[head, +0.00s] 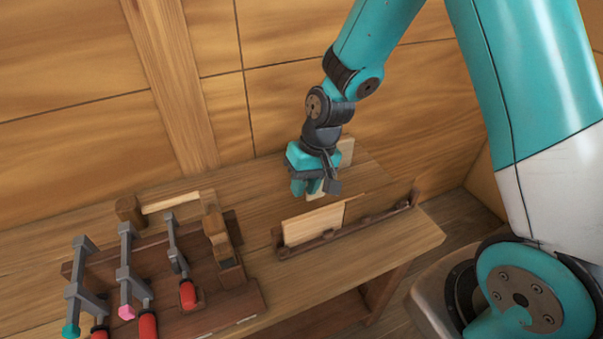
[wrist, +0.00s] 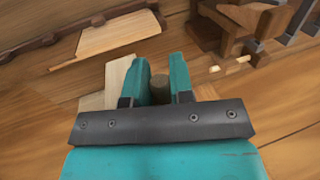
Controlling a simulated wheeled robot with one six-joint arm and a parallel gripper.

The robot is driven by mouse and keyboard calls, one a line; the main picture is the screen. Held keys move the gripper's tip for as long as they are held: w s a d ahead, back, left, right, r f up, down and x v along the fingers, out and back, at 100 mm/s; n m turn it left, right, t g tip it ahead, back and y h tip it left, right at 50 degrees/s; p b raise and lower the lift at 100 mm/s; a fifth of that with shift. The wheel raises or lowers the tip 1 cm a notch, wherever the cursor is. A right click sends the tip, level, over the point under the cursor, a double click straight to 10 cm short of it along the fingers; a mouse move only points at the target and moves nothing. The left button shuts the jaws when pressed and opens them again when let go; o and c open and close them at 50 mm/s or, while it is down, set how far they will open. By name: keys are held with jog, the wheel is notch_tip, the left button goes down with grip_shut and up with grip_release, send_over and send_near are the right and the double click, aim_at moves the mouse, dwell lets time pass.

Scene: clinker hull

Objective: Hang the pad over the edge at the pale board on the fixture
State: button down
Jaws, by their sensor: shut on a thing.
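My gripper (head: 315,186) is above the bench, behind the fixture (head: 348,230). In the wrist view my gripper (wrist: 163,68) has its teal fingers shut on a small olive-brown thing, which looks like the pad (wrist: 160,88). I cannot make out the pad in the head view. The pale board (head: 313,223) stands in the left part of the fixture's dark rail. In the wrist view the pale board (wrist: 118,32) is ahead and to the left, apart from the pad. The fixture's rail (wrist: 75,50) runs beside it.
Another pale piece (head: 346,150) is behind my gripper, partly hidden. A dark rack with clamps (head: 125,270) and a wooden plane (head: 222,250) occupies the bench's left. The bench top (head: 415,235) is clear at the right end. A planked wall (head: 290,60) stands behind.

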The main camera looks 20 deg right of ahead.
notch_tip(320, 180, down, 18)
jog(key=b, duration=1.4)
jog(key=shift+f, duration=0.2)
jog(key=shift+f, duration=0.2)
jog(key=c, duration=0.9)
grip_release()
jog(key=b+v, duration=0.2)
jog(key=v, duration=1.5)
jog(key=shift+d+r, duration=0.15)
jog(key=shift+r, duration=0.1)
jog(key=s+a+r+n, duration=0.1)
jog(key=s+a+n, duration=0.1)
jog(key=s, duration=0.4)
jog(key=s+a+r+n, duration=0.2)
jog(key=s+a, duration=0.2)
jog(key=s, duration=0.2)
jog(key=s+a+r+n+y, duration=0.1)
jog(key=s+a+r+n, duration=0.1)
jog(key=s, duration=0.4)
jog(key=shift+s+a+n, duration=0.3)
jog(key=shift+a+n, duration=0.2)
jog(key=shift+a, duration=0.4)
